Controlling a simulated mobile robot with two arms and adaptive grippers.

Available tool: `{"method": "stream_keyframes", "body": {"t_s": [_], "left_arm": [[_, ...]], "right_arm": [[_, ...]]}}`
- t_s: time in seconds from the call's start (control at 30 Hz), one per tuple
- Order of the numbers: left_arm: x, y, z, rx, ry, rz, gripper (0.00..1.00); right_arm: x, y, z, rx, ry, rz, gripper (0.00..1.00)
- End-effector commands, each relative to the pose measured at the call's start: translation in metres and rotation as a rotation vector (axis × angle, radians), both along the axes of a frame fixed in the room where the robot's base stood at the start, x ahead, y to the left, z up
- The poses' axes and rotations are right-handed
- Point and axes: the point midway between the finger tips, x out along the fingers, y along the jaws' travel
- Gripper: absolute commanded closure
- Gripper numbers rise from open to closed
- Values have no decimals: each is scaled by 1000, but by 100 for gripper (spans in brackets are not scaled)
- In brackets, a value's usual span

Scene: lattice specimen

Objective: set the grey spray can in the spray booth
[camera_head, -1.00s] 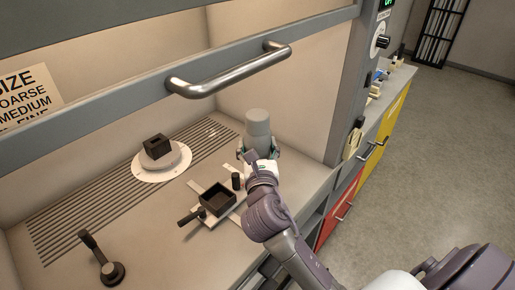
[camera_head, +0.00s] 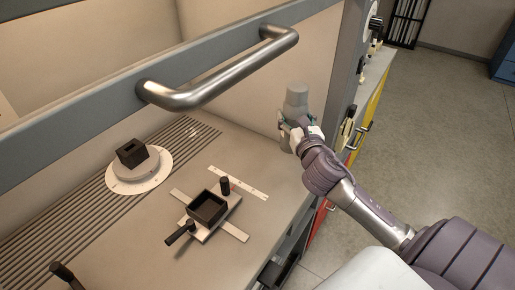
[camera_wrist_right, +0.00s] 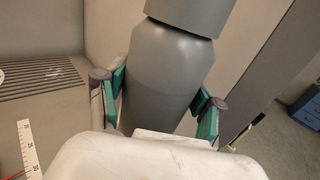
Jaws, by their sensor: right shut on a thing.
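The grey spray can (camera_head: 297,100) stands roughly upright near the right side wall of the spray booth (camera_head: 250,105). My right gripper (camera_head: 298,130) is shut on it from the front. In the right wrist view the can (camera_wrist_right: 168,75) fills the middle, between the teal pads of the gripper (camera_wrist_right: 163,105). My left gripper is not in view.
A round turntable (camera_head: 152,181) carries a dark block (camera_head: 137,153). A small dark tray fixture (camera_head: 207,208) with handles sits on the booth floor, with a white ruler (camera_head: 238,183) behind it. The sash handle (camera_head: 220,75) crosses above. A slotted grille (camera_head: 60,215) lies left.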

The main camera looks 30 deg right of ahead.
Motion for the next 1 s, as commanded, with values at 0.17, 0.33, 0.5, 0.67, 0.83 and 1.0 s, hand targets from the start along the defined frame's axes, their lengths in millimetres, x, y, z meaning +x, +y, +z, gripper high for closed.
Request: {"method": "stream_keyframes", "body": {"t_s": [0.17, 0.33, 0.5, 0.67, 0.83, 1.0], "left_arm": [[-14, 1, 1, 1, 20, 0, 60], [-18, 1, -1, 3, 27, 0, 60], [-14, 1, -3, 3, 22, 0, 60], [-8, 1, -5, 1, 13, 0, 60], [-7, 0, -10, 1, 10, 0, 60], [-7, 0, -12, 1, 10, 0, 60]], "right_arm": [[32, 20, -20, 8, -4, 1, 86], [64, 39, -43, 7, -3, 0, 86], [85, 52, -58, 2, -2, 0, 86], [91, 56, -66, 1, -2, 1, 86], [90, 56, -94, 3, 2, 0, 86], [90, 56, -103, 0, -1, 2, 86]]}}
